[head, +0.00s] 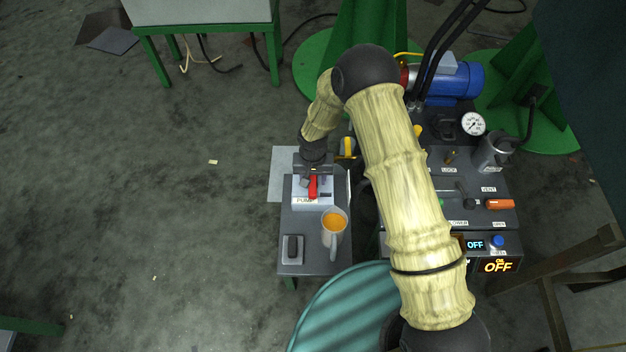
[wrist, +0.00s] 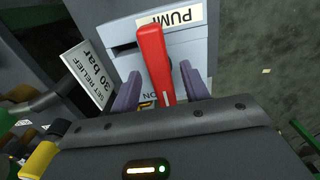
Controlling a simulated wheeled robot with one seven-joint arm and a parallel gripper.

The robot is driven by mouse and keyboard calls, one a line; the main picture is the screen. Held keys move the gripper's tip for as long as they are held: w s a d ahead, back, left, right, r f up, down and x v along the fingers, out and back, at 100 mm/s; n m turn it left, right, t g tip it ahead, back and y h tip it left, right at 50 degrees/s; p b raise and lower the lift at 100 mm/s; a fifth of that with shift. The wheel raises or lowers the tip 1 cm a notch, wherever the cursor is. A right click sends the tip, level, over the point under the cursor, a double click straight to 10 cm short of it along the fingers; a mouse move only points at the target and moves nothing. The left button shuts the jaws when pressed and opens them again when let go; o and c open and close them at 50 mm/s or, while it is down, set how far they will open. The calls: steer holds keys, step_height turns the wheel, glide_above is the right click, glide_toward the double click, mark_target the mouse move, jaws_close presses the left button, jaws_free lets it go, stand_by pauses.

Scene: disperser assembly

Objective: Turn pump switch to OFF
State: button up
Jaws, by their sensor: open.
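The pump switch is a red lever (head: 313,187) on a pale box labelled PUMP (head: 306,201), at the top of a small dark side table. In the wrist view the red lever (wrist: 155,62) stands between the two purple fingers of my gripper (wrist: 157,85). The fingers are open, with a gap visible on each side of the lever. Part of an "ON" marking (wrist: 149,98) shows beside the lever's lower end. In the head view my gripper (head: 313,175) is over the switch box, and its fingers are partly hidden.
A jug with orange liquid (head: 334,222) stands close to the switch box on the side table (head: 305,258). A small dark rocker (head: 292,249) is at its front left. The machine panel with gauge (head: 473,124), orange vent handle (head: 500,204) and OFF display (head: 497,266) is to the right.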

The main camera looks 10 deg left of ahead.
steer(key=shift+f, duration=0.15)
steer(key=shift+c, duration=0.4)
steer(key=c, duration=0.9)
steer(key=shift+n+p, duration=0.3)
steer(key=shift+p, duration=0.05)
steer(key=shift+n+p, duration=0.85)
steer(key=shift+n, duration=0.35)
steer(key=n+p, duration=0.2)
steer(key=n, duration=0.3)
steer(key=shift+p, duration=0.35)
steer(key=n+p, duration=0.1)
steer(key=n, duration=0.4)
steer(key=shift+p, duration=0.3)
steer(key=n+p, duration=0.1)
steer(key=n, duration=0.3)
steer(key=shift+n, duration=0.4)
